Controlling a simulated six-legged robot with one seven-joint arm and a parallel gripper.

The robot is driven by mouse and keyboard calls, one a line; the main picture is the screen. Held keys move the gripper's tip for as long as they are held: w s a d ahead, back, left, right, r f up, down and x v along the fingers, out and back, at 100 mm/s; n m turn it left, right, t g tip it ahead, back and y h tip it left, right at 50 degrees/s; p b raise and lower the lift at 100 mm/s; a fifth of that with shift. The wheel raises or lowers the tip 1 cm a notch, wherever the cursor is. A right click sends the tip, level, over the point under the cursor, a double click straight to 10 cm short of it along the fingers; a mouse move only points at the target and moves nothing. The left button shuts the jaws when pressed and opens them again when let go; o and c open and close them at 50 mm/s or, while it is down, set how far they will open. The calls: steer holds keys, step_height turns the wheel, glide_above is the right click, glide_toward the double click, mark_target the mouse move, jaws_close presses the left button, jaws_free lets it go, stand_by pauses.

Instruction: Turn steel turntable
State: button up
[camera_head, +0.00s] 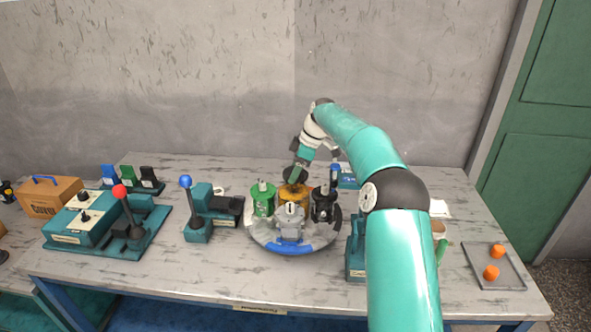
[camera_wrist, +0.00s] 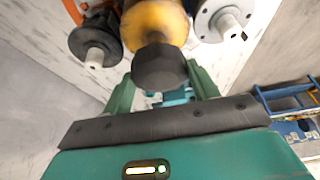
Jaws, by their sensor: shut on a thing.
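The round steel turntable (camera_head: 262,236) stands on the table, with a blue section (camera_head: 288,248) on its front rim. It carries a green motor (camera_head: 263,200) at left, a yellow one (camera_head: 293,198) at the back, a black one (camera_head: 322,205) at right and a grey one (camera_head: 290,222) in front. My gripper (camera_head: 291,184) reaches down at the yellow motor from behind. In the wrist view, my gripper (camera_wrist: 161,85) has its teal fingers on both sides of a black hexagonal piece (camera_wrist: 159,67) below the yellow body (camera_wrist: 153,22). The contact surfaces are partly hidden.
A red-knobbed lever unit (camera_head: 122,212) and a blue-knobbed lever unit (camera_head: 190,205) stand left of the turntable. A teal unit (camera_head: 355,250) stands close at right, partly behind my arm. A tray (camera_head: 508,275) with orange pieces lies far right. The table front is clear.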

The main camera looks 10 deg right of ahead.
steer(key=o, duration=1.4)
steer(key=shift+r, duration=0.1)
steer(key=v, duration=1.3)
steer(key=shift+s+d+r, duration=0.1)
steer(key=shift+d+r, duration=0.1)
steer(key=shift+r, duration=0.1)
